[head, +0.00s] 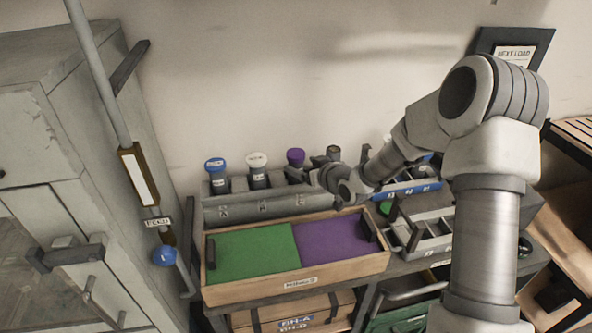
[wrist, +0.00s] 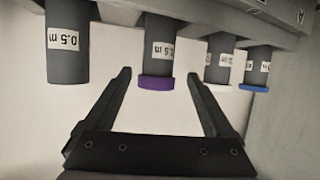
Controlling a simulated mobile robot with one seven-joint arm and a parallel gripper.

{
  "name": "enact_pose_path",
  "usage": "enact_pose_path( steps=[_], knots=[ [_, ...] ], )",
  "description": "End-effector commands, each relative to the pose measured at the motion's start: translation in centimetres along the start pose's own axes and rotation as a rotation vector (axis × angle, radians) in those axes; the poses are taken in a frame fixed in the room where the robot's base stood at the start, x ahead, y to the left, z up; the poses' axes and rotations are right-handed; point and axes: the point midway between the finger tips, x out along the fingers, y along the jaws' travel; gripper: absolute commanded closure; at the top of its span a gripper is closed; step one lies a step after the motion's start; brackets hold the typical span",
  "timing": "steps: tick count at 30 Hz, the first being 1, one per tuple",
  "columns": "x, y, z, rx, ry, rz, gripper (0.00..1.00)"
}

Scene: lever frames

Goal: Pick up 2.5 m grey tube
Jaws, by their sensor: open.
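The grey-capped tube (head: 333,152) stands at the right end of a row of tubes in the grey rack (head: 232,212). In the wrist view, the leftmost tube (wrist: 68,65) has a dark grey end; its tilted label looks like 0.5 m or 2.5 m. My gripper (wrist: 160,76) is open and empty. Its fingers point towards the row, with the purple-capped tube (wrist: 155,82) showing between them; I cannot tell its depth. The grey-ended tube is left of the left finger, apart from it. In the head view, my gripper (head: 318,176) is beside the rack's right part, partly hiding it.
White-capped (head: 257,160) and blue-capped (head: 215,165) tubes stand left of the purple one. A wooden tray (head: 300,282) with green and purple areas lies in front. A grey cabinet (head: 60,130) stands left. A grey tray (head: 432,240) is on the right.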

Motion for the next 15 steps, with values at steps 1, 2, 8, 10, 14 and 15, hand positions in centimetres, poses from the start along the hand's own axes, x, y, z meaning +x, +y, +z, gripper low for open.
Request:
enact_pose_path(
  steps=[1,2,8,10,14,15],
  knots=[
    [0.2,0.0,0.0,0.000,0.000,0.000,0.11],
    [0.3,0.0,0.0,0.000,0.000,0.000,0.11],
    [2.3,0.1,0.4,0.001,-0.001,-0.001,0.11],
    [3.2,0.3,0.6,0.001,-0.001,-0.001,0.11],
    [4.8,0.3,0.6,0.000,0.000,-0.001,0.11],
    [5.1,0.3,0.6,0.000,0.000,-0.001,0.11]
  ],
)
